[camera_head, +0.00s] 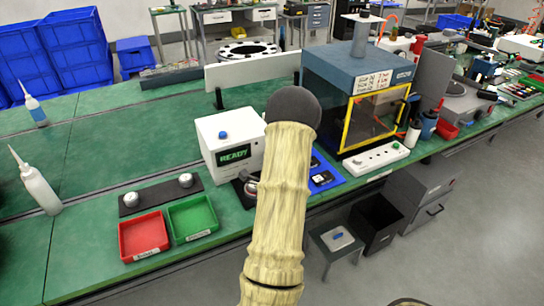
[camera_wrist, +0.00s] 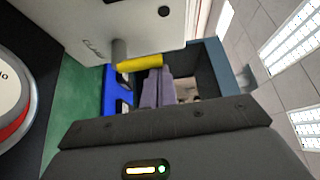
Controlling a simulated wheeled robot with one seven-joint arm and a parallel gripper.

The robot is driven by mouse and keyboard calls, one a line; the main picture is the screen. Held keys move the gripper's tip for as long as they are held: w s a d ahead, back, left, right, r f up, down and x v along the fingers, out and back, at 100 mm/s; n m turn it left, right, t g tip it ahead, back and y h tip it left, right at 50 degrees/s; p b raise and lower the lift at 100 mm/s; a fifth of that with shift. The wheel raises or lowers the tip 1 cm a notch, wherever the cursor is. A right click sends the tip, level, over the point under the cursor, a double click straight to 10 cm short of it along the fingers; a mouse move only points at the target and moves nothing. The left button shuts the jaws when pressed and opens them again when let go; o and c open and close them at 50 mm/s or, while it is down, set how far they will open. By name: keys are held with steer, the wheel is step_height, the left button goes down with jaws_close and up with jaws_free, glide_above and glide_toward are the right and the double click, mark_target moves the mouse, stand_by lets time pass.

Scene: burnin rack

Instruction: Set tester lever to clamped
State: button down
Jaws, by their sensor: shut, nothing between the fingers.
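The white tester box (camera_head: 230,142) stands on the green bench, with a lit READY screen and a blue button on top. My arm hides its right side in the head view. In the wrist view its white face (camera_wrist: 70,22) fills the upper left, with a small label and a dark round spot. A lever with a yellow grip (camera_wrist: 140,63) on a grey stub juts out from this face. My gripper (camera_wrist: 157,72) is shut and empty, its two fingers side by side. The fingertips are right by the yellow grip; I cannot tell whether they touch. My gripper is hidden in the head view.
A blue tray (camera_head: 324,178) lies right of the tester, before a blue-grey chamber with a yellow-framed door (camera_head: 378,112). Red (camera_head: 143,237) and green (camera_head: 192,218) bins sit at the left front. A round red-and-white part (camera_wrist: 10,95) is at left in the wrist view.

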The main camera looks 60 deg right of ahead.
stand_by(0.3)
steer(key=s+a+p, duration=0.2)
steer(key=s+a, duration=0.3)
steer(key=s, duration=0.2)
steer(key=shift+s+a, duration=0.2)
steer(key=shift+a, duration=0.2)
stand_by(0.4)
stand_by(0.4)
